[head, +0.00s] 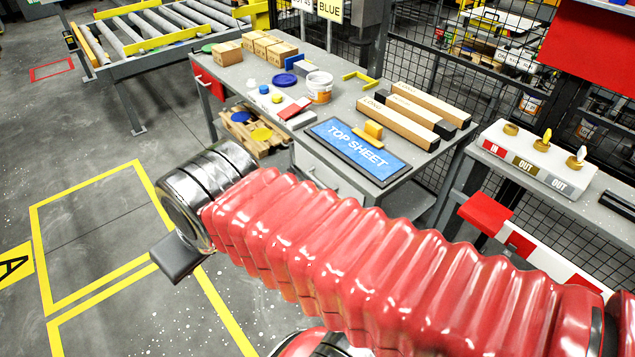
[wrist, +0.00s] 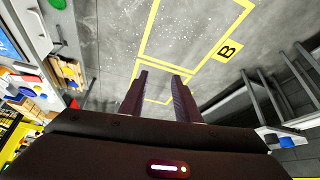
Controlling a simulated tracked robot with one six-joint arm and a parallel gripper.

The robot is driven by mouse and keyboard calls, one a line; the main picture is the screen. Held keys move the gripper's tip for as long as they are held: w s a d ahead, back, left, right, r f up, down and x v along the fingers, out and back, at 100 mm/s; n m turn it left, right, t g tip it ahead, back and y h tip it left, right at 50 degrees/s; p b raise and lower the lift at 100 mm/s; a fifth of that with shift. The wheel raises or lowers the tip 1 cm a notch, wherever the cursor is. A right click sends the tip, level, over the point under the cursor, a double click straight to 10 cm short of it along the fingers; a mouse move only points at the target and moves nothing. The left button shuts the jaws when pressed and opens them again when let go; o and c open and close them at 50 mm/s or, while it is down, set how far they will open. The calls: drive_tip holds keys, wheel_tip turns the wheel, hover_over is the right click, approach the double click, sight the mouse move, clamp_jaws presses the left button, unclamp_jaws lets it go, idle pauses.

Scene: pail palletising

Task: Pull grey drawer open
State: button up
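The grey drawer (head: 325,176) is in the front of the grey workbench, under the tabletop, in the head view. It looks closed, with a handle on its front. My red-sleeved arm crosses in front of the bench and hides part of that area. My gripper shows in the wrist view (wrist: 160,75) with its two dark fingers apart and only floor between them. In the head view its dark end is left of the bench, apart from the drawer, and its fingertips cannot be made out.
The workbench (head: 345,100) carries a blue top-sheet board (head: 358,150), long cartons (head: 398,122), a white tub (head: 319,87) and small boxes. A roller conveyor (head: 160,30) is at back left. A side table (head: 590,195) stands at right. Yellow-marked floor at left is clear.

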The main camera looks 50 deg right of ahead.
drive_tip(key=w+d+f+n+t+h, duration=0.2)
drive_tip(key=w+d+f, duration=0.1)
drive_tip(key=w+d, duration=0.85)
drive_tip(key=w+d+f+n+t+h, duration=0.15)
drive_tip(key=w+d+f, duration=0.25)
drive_tip(key=w+d, duration=0.7)
drive_tip(key=w+d+f+n+h, duration=0.2)
drive_tip(key=w+d+f, duration=0.3)
drive_tip(key=d, duration=0.5)
drive_tip(key=s+d+f+n+t+h, duration=0.1)
drive_tip(key=s+d+f+n+t, duration=0.2)
drive_tip(key=d+f, duration=1.1)
drive_tip(key=s+d+f+t+h, duration=0.2)
drive_tip(key=s+d+f+h, duration=0.1)
drive_tip(key=s+f, duration=1.1)
drive_tip(key=shift+s+d+f, duration=0.15)
drive_tip(key=shift+d+f, duration=0.4)
drive_tip(key=shift+f, duration=0.25)
drive_tip(key=shift+n, duration=0.25)
